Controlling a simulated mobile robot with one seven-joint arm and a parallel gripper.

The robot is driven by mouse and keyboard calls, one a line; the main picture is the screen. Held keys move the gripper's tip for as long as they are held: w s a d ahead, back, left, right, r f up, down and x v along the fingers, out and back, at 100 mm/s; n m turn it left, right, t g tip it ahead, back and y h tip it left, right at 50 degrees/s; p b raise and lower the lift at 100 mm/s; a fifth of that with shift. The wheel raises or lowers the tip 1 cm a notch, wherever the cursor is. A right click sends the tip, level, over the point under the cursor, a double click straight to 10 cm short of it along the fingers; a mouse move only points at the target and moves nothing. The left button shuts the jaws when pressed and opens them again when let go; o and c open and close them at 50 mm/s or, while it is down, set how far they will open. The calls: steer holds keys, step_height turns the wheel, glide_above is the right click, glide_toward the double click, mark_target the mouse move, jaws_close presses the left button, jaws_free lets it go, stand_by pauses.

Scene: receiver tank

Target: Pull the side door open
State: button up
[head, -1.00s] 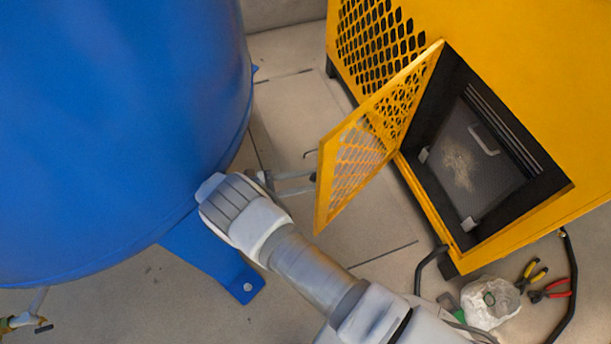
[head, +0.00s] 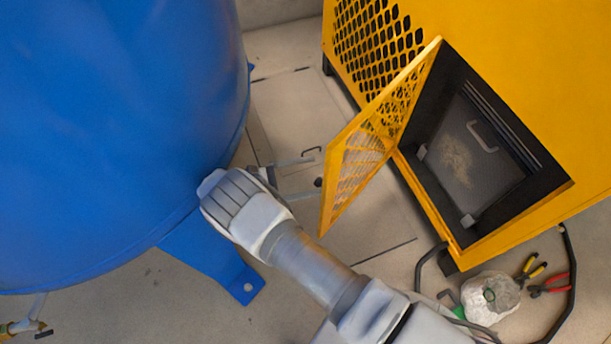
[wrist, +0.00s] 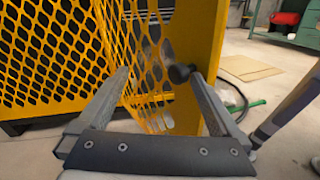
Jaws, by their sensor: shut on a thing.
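The yellow mesh side door (head: 367,140) stands swung out from the yellow cabinet, leaving a dark opening with a grey panel behind it. My gripper (head: 309,171) is at the door's free edge, beside the blue tank. In the wrist view my gripper (wrist: 158,75) has its two fingers apart on either side of the door's handle, whose dark knob-like end (wrist: 180,73) lies near the right finger. The door's mesh and solid edge (wrist: 197,40) show just beyond. The handle's contact with the fingers is not clearly seen.
The large blue tank (head: 110,130) and its foot (head: 215,262) crowd my arm on the left. A whitish bag (head: 490,295), pliers (head: 548,287) and a black hose (head: 572,290) lie on the floor before the yellow cabinet (head: 510,80). Some floor between tank and cabinet is clear.

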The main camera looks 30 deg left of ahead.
steer(key=w+d+r+p, duration=0.4)
steer(key=d+r+p, duration=0.3)
steer(key=d+r, duration=0.4)
steer(key=shift+w+p, duration=0.2)
steer(key=shift+p, duration=0.1)
